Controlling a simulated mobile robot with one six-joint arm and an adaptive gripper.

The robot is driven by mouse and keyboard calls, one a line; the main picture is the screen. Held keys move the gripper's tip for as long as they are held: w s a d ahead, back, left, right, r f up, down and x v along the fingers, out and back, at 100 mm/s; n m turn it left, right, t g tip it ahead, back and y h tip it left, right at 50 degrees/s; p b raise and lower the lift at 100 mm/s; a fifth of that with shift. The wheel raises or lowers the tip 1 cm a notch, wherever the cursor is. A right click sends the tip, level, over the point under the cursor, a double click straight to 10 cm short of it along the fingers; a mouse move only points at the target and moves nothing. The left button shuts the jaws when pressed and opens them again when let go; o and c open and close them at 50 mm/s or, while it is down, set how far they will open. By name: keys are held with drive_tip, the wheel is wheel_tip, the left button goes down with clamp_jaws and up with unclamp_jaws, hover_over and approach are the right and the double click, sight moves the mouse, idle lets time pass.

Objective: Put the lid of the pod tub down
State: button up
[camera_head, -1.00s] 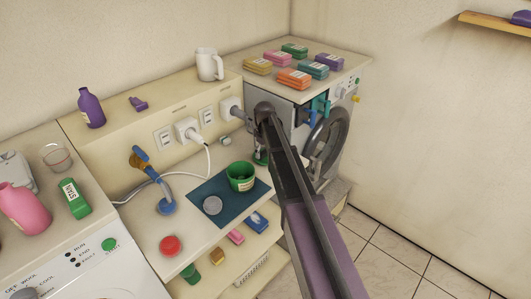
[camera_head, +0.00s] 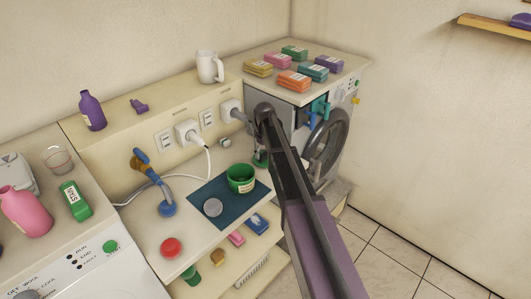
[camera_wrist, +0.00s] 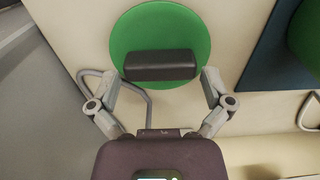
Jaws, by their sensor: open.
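The lid is a round green disc (camera_wrist: 160,25) with a dark bar handle (camera_wrist: 162,66) across it, in the wrist view. My gripper (camera_wrist: 164,76) is open, with one finger on each side of the handle. In the head view only a sliver of green (camera_head: 260,158) shows under my arm, beside the mat. Whether the lid lies flat on the counter is hard to tell. The pod tub (camera_head: 240,179) is green, upright and uncovered on the dark blue mat (camera_head: 224,207); its edge shows at the right in the wrist view (camera_wrist: 306,36).
A grey round piece (camera_head: 213,207) lies on the mat. A red knob-like disc (camera_head: 171,247) and a blue-based tap-like fixture (camera_head: 167,208) stand to the left. A washing machine (camera_head: 325,145) with several coloured boxes on top stands behind my arm. A white cable runs along the wall.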

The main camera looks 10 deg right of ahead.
sight(265, 153)
wheel_tip(265, 153, up, 11)
drive_tip(key=p, duration=1)
drive_tip(key=shift+r+p, duration=0.15)
drive_tip(key=shift+p, duration=0.25)
drive_tip(key=shift+s, duration=0.1)
drive_tip(key=s+m, duration=0.7)
drive_tip(key=s, duration=2.2)
drive_tip(key=shift+d, duration=0.25)
